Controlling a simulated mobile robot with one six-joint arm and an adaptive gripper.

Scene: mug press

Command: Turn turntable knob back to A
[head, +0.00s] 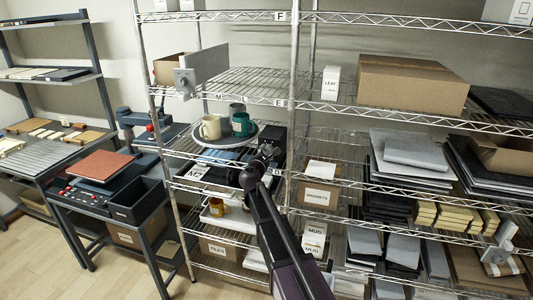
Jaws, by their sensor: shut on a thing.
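The turntable (205,139) is a round grey disc on the middle shelf of the wire rack, left of centre in the head view. The knob's pointer and letter marks cannot be read.
Rack posts (294,110) and wire shelves (350,120) closely surround my arm. A cardboard box (412,83) is at upper right. A press on a bench (105,165) stands left, with open floor (50,265) before it.

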